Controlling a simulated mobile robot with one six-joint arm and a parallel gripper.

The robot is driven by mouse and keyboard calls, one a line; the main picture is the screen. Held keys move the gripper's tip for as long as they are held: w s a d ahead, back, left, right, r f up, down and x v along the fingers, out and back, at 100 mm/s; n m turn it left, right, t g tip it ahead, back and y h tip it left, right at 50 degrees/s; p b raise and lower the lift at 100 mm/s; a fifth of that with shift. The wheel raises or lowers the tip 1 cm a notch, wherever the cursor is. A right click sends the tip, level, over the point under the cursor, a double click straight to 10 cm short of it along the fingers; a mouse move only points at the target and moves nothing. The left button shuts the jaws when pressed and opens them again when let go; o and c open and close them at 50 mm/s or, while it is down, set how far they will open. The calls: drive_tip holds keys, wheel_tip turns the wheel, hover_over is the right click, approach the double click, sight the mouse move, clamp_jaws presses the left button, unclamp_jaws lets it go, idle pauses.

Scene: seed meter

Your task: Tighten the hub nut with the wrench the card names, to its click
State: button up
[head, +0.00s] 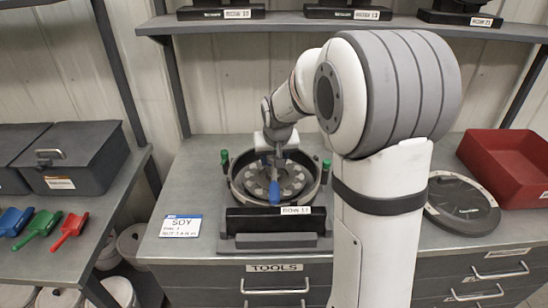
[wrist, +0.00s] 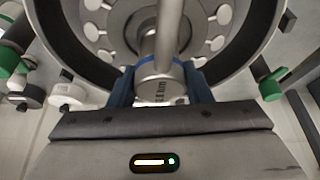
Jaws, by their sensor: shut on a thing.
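My gripper (head: 272,160) is over the round seed meter (head: 240,190) on the bench. In the wrist view, my gripper's blue fingers (wrist: 159,88) are shut on a silver wrench (wrist: 160,82) with a blue band and a partly readable "N m" marking. The wrench's shaft runs up over the middle of the meter. Its blue handle (head: 274,191) shows in the head view. The hub nut is hidden, so I cannot tell whether the wrench is seated on it. The white card (head: 181,226) reads "SOY" with a nut torque line too small to read surely.
A black stand labelled as a row (head: 278,222) is in front of the meter. Green knobs (head: 326,166) flank it. A round dark lid (head: 461,205) and red bin (head: 510,165) are at right. Green, blue and red scoops (head: 38,228) lie on the left shelf. A "TOOLS" drawer (head: 274,283) is shut.

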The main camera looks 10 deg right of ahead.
drive_tip(key=shift+f, duration=0.1)
idle(0.3)
drive_tip(key=o, duration=1.9)
drive_tip(key=shift+o, duration=0.2)
drive_tip(key=shift+r+p, duration=1.65)
drive_tip(key=shift+r, duration=1.35)
drive_tip(key=shift+c, duration=0.2)
